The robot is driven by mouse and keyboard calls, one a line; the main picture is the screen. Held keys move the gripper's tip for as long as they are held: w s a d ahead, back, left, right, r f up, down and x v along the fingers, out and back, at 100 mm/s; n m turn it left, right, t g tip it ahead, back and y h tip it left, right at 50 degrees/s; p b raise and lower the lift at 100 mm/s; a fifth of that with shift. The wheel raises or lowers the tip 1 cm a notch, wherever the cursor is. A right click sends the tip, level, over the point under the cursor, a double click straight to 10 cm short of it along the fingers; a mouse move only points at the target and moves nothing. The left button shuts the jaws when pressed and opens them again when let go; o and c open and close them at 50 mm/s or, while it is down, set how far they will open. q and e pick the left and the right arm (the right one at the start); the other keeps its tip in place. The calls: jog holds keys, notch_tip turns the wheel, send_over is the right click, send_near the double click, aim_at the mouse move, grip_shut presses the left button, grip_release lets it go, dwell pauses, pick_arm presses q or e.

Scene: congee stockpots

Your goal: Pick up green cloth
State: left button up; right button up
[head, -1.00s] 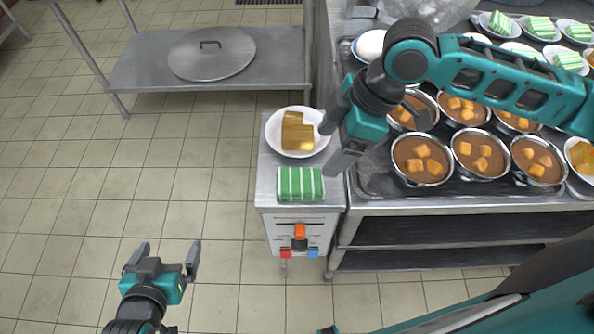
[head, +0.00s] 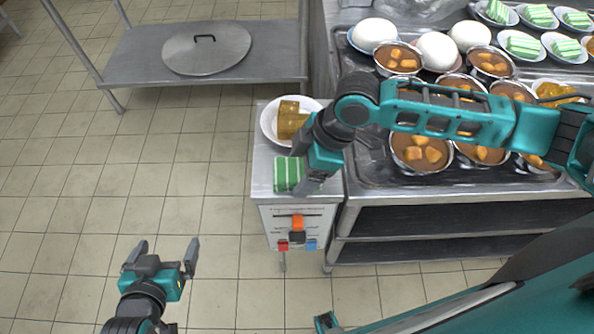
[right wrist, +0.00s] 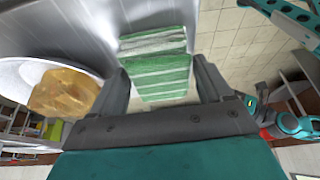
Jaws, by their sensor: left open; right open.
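The green cloth (head: 287,174), folded with white stripes, lies on the small steel counter (head: 262,160) near its front edge. My right gripper (head: 303,188) is over the cloth's right part and hides some of it in the head view. In the right wrist view, the cloth (right wrist: 158,68) shows between the two open fingers of my right gripper (right wrist: 165,88). I cannot tell whether the fingers touch it. My left gripper (head: 160,255) is open and empty above the floor at lower left.
A white plate (head: 267,127) with brown-yellow cake pieces stands just behind the cloth. To the right, a tray (head: 372,180) holds several bowls of brown stew. A steel shelf (head: 130,75) with a round lid (head: 207,52) stands at the back left.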

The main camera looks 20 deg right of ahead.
jog(key=c, duration=0.5)
jog(key=shift+c, duration=1.1)
jog(key=shift+r, duration=0.15)
notch_tip(320, 180, up, 20)
jog(key=p, duration=0.2)
jog(key=shift+p, duration=0.3)
